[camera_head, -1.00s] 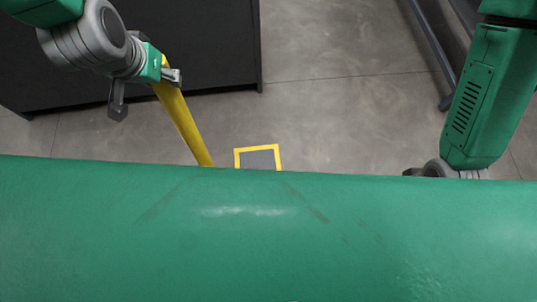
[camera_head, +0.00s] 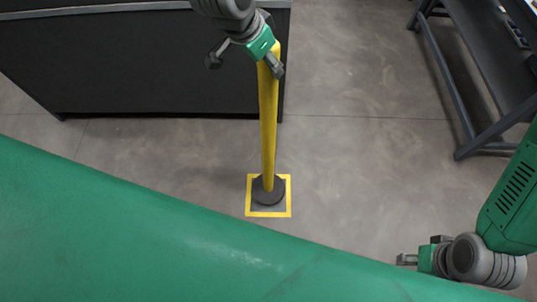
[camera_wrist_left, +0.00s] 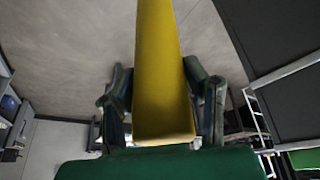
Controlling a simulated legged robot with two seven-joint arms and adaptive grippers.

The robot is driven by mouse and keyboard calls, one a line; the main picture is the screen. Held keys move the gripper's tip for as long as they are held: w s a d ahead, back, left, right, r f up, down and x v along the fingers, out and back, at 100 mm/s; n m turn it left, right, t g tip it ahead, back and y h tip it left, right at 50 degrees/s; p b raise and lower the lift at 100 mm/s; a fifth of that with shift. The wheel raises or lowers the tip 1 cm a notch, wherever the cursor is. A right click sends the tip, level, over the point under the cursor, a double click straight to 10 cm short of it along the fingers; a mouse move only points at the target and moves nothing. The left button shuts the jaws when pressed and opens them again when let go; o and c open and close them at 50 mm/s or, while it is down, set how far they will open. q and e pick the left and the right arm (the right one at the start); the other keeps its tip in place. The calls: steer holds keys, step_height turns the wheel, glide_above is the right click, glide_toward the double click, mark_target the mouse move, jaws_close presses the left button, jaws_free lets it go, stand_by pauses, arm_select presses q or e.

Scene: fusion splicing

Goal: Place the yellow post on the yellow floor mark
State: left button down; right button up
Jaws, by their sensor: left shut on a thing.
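The yellow post (camera_head: 268,125) stands about upright in the head view. Its dark round base (camera_head: 268,193) appears inside the yellow floor mark (camera_head: 288,197), a square outline around a grey patch. I cannot tell for certain whether the base touches the floor. My left gripper (camera_head: 262,50) is shut on the post near its top. In the left wrist view the post (camera_wrist_left: 163,70) runs between the two fingers. My right gripper (camera_head: 415,257) is at the lower right, away from the post; its finger opening is unclear.
A black cabinet (camera_head: 150,65) stands behind and left of the post. A dark table with a metal frame (camera_head: 480,60) is at the upper right. The grey concrete floor (camera_head: 360,150) between them is clear.

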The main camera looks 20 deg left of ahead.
mark_target(268, 94)
arm_select(q)
steer(key=shift+w, duration=0.1)
step_height(268, 94, down, 10)
steer(key=shift+r+b, duration=0.1)
steer(key=shift+b, duration=0.2)
stand_by(0.3)
steer(key=c, duration=0.9)
jaws_free()
steer(key=v, duration=0.6)
steer(key=p+v, duration=0.1)
steer(key=v, duration=0.5)
steer(key=shift+s, duration=0.2)
